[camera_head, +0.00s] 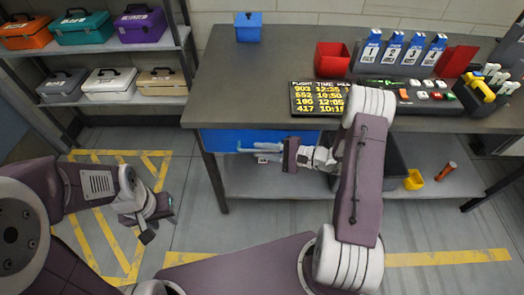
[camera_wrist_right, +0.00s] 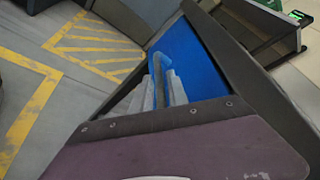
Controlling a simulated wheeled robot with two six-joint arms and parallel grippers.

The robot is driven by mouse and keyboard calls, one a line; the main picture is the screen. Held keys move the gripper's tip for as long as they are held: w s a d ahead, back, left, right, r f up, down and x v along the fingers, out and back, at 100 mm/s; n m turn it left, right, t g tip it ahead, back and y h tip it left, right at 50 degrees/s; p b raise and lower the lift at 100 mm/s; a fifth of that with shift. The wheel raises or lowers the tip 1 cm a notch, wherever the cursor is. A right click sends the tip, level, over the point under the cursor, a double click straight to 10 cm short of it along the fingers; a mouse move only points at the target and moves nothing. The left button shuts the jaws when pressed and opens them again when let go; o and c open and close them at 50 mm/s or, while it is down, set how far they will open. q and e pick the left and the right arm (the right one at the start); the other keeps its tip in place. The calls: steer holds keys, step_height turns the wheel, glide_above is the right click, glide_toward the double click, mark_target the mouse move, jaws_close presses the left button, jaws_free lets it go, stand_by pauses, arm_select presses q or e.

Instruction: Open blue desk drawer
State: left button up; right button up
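The blue desk drawer (camera_head: 218,141) is under the left part of the grey desk top. Its front looks flush with the desk edge, and it also shows in the right wrist view (camera_wrist_right: 196,62). Its light-blue bar handle (camera_wrist_right: 160,62) sticks out from the front. My right gripper (camera_head: 270,152) is at the drawer front. In the right wrist view its two grey fingers (camera_wrist_right: 160,92) lie on either side of the handle, close against it, with no clear gap. My left gripper (camera_head: 156,222) hangs over the floor left of the desk, empty, with its fingers apart.
A small blue box (camera_head: 248,27), a red bin (camera_head: 332,58) and a display board (camera_head: 318,99) stand on the desk (camera_head: 230,90). A shelf (camera_head: 120,100) with several toolboxes is at the left. Floor in front of the drawer is open, with yellow markings.

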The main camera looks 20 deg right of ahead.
jaws_close()
steer(key=shift+a, duration=0.1)
stand_by(1.4)
